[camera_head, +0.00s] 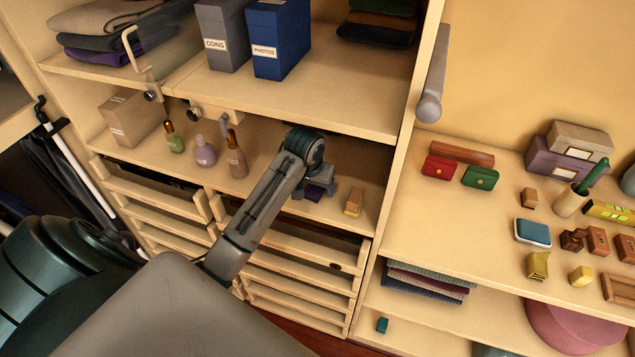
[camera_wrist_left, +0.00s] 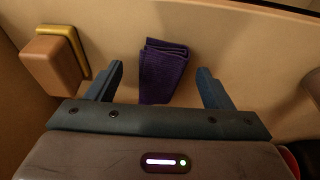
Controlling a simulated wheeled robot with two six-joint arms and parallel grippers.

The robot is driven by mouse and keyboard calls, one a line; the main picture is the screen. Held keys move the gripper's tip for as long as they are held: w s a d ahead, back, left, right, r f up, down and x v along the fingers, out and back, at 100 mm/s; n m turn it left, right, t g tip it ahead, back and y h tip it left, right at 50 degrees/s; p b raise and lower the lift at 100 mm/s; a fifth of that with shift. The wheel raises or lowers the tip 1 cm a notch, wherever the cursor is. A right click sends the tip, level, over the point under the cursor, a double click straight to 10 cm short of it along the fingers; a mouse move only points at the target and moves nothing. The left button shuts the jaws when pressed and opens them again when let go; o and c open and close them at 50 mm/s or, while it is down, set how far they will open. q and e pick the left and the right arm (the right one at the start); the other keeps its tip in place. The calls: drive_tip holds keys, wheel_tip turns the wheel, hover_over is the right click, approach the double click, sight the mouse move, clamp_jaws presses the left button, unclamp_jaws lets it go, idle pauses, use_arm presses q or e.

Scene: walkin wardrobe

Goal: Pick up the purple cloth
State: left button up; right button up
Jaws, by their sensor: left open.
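The purple cloth (camera_wrist_left: 163,70) is a small folded piece lying flat on a wooden shelf. In the left wrist view it sits between and just ahead of the two open fingers of my left gripper (camera_wrist_left: 160,88), with a gap on each side. In the head view the cloth (camera_head: 315,192) shows as a small dark purple patch beside my left gripper (camera_head: 316,194), partly hidden by it. My left gripper is open and holds nothing. My right gripper is not in view.
A tan and yellow block (camera_wrist_left: 56,62) lies left of the cloth in the wrist view; it also shows in the head view (camera_head: 354,201). Several bottles (camera_head: 205,152) stand left on the same shelf. A shelf board (camera_head: 300,105) with boxes is above; slatted drawers (camera_head: 300,262) are below.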

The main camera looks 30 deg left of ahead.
use_arm(q)
drive_tip(key=shift+w+a+r, duration=0.15)
drive_tip(key=shift+w+r, duration=0.05)
drive_tip(key=shift+w, duration=0.65)
drive_tip(key=shift+w+a+f+p, duration=0.1)
drive_tip(key=shift+w+f+p, duration=0.15)
drive_tip(key=shift+p, duration=0.25)
drive_tip(key=shift+w+f, duration=0.25)
drive_tip(key=shift+f, duration=0.25)
drive_tip(key=shift+s, duration=0.15)
drive_tip(key=shift+c, duration=0.6)
drive_tip(key=c, duration=0.9)
